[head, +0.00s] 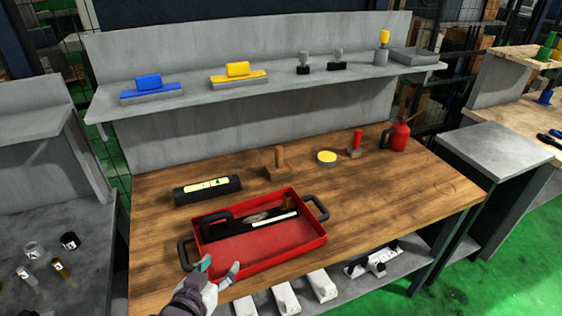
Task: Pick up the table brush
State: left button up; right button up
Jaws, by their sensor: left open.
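No item is clearly recognisable as the table brush. A blue-handled block (149,83) and a yellow-handled block (238,71), both with flat grey bases, sit on the upper shelf. The red tray (262,251) on the wooden bench holds a dark tool (232,229), a pale strip (273,220) and a small brownish piece (288,203); these overlap and are hard to tell apart. My left gripper (219,268) is open and empty at the tray's front left corner, beside the black handle. My right gripper is out of view.
On the wooden bench (400,205) stand a black case (207,190), a wooden stamp-like block (282,165), a yellow-topped round tin (327,157), a red-handled tool (355,144) and a red oil can (397,136). The bench's right side is clear. White items lie on the shelf below.

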aim_at(277, 170)
jog(key=i+l, duration=0.15)
jog(key=i, duration=0.25)
jog(key=i+l, duration=0.15)
jog(key=i, duration=0.3)
jog(key=i+l, duration=0.15)
jog(key=i, duration=0.25)
